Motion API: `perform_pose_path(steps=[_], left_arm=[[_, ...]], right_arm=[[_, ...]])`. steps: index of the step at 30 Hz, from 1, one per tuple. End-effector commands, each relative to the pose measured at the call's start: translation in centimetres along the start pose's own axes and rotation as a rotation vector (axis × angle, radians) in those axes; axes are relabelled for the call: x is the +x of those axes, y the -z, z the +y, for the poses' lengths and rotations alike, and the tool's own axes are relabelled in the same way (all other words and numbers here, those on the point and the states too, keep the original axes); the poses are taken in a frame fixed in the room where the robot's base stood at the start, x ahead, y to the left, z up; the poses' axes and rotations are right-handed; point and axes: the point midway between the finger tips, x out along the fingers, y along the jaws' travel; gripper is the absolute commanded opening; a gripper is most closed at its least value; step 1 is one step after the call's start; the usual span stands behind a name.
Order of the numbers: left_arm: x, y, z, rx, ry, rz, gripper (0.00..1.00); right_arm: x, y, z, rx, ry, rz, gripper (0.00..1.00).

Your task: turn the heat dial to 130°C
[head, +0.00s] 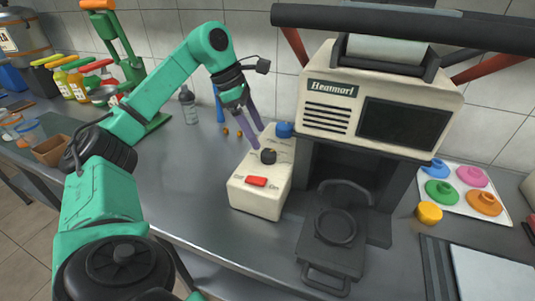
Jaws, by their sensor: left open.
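The heat dial is a dark round knob (268,156) on top of a cream control box (258,198). The box stands on the grey counter and has a red switch (256,181) near its front. The markings around the dial are too small to read. My left gripper (256,135) reaches down from the green arm, its purple-grey fingers open just above and behind the dial. I cannot tell whether a fingertip touches the dial. My right gripper is not in view.
A cream press labelled Beaumarl (333,90) stands right of the box, with a dark pan (335,228) in front. A blue knob (284,130) sits behind the dial. A white tray (482,204) holds several coloured lids. Bottles (76,85) stand at left.

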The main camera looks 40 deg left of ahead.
Motion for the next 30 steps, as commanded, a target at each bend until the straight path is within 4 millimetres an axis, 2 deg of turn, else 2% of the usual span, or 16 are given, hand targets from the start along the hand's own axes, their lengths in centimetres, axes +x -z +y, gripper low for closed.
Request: perform_pose_path(steps=[1,3,7,11,17,18,20,24,30], left_arm=[[1.7,0.2,-0.1,0.000,0.004,0.003,0.81],[3.4,0.1,-0.1,0.000,0.003,0.001,0.81],[5.6,0.0,-0.1,-0.001,0.003,0.001,0.81],[6.5,0.0,0.0,-0.001,0.000,-0.001,0.81],[6.6,-0.1,0.0,0.000,0.000,-0.002,0.81],[6.6,-0.1,0.0,0.000,0.000,-0.002,0.78],[6.6,-0.1,0.0,0.000,0.000,-0.002,0.55],[6.6,-0.1,0.0,0.000,0.000,-0.002,0.01],[6.6,-0.1,0.0,-0.006,-0.003,-0.002,0.00]], right_arm=[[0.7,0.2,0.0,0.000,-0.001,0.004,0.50],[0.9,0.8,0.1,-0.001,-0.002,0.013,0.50],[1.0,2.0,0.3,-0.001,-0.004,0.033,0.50],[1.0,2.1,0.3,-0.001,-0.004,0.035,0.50],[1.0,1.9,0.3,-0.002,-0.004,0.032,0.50],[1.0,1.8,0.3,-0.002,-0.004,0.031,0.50],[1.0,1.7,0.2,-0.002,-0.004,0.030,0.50],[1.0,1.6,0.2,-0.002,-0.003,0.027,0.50],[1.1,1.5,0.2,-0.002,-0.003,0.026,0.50]])
